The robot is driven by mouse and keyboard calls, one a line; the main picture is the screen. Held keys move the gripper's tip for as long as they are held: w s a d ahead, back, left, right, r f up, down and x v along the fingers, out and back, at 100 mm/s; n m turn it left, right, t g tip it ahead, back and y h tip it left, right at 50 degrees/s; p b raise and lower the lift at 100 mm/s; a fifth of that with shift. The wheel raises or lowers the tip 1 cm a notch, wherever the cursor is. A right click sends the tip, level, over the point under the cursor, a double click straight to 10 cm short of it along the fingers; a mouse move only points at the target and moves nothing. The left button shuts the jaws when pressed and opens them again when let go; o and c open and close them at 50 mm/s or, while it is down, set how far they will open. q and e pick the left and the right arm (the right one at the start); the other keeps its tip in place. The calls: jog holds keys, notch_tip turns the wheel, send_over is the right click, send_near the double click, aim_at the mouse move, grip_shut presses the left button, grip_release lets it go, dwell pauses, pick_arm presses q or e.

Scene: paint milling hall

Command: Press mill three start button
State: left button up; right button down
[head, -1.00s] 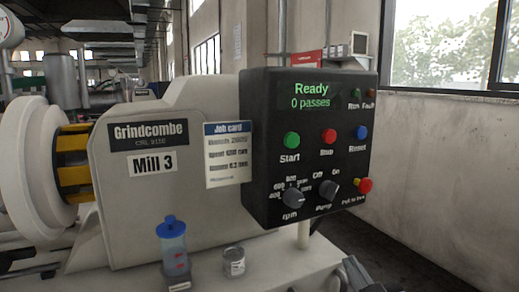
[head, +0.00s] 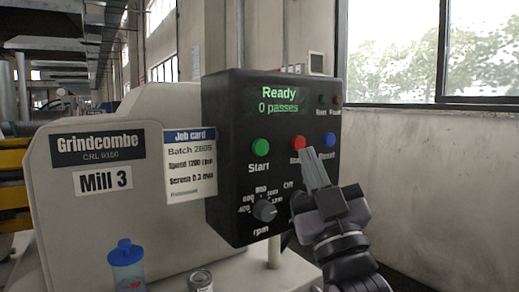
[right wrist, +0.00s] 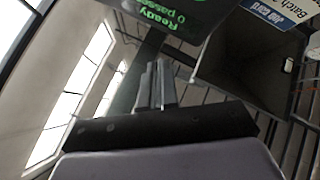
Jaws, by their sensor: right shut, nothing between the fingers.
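The green Start button (head: 260,147) is on the black control panel (head: 226,105) of Mill 3, at the left of the button row. The panel display (head: 279,99) reads "Ready, 0 passes"; it also shows in the right wrist view (right wrist: 170,17). The red Stop button (head: 299,142) and blue Reset button (head: 329,139) are to its right. My right gripper (head: 313,156) is shut and empty, in front of the panel just below the Stop button, partly covering its label. I cannot tell if it touches the panel. In the right wrist view the closed fingers (right wrist: 155,85) point toward the panel. My left gripper is not in view.
The rpm knob (head: 265,210) is below Start; the pump knob is hidden behind my right arm. A job card (head: 190,165) hangs left of the panel. A blue-lidded bottle (head: 126,265) and a small tin (head: 200,280) stand below.

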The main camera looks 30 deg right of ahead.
aim_at(261, 147)
jog(key=shift+w+a+b, duration=0.2)
jog(key=shift+w+b, duration=0.05)
jog(key=shift+w, duration=2)
jog(key=shift+w+a+b, duration=0.2)
jog(key=shift+w+b, duration=0.05)
jog(key=shift+w, duration=1.95)
jog(key=shift+w, duration=0.1)
jog(key=shift+w, duration=0.35)
jog(key=shift+w, duration=0.45)
jog(key=shift+s, duration=0.1)
jog(key=shift+s+f+p, duration=0.1)
jog(key=shift+s+p, duration=0.2)
jog(key=shift+s, duration=0.5)
